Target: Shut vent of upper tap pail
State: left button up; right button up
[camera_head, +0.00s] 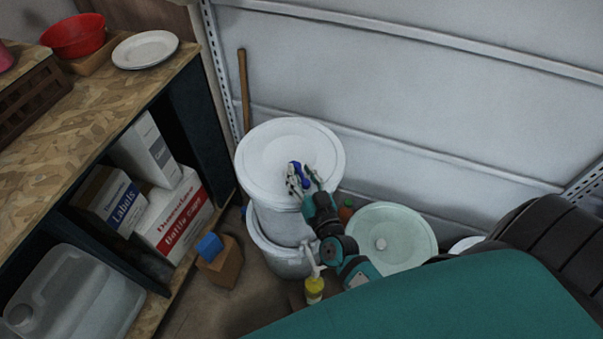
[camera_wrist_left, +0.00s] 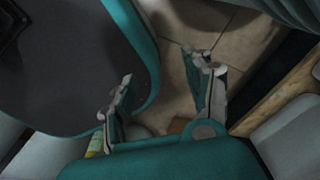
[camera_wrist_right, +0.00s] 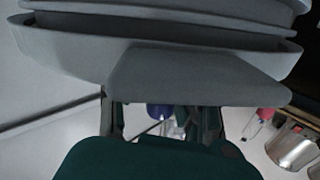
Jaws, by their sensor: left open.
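The upper tap pail is a white round pail with a pale lid (camera_head: 270,150), stacked on another white pail (camera_head: 275,262). A small blue part, apparently the vent (camera_head: 296,167), shows on the lid by my right fingertips; whether it is open or shut I cannot tell. My right gripper (camera_head: 301,182) is over the lid's right side. In the right wrist view its fingers (camera_wrist_right: 162,120) stand apart, with a blue thing (camera_wrist_right: 158,111) showing between them. My left gripper (camera_wrist_left: 163,90) shows only in its wrist view, open and empty above the floor.
A pale green round tub (camera_head: 395,220) stands right of the pails, and a yellow bottle (camera_head: 314,291) below a white spout (camera_head: 311,258). A wooden shelf with boxes (camera_head: 175,222) is at left. A pole (camera_head: 244,90) leans on the wall behind.

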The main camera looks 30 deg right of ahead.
jog(key=c, duration=0.7)
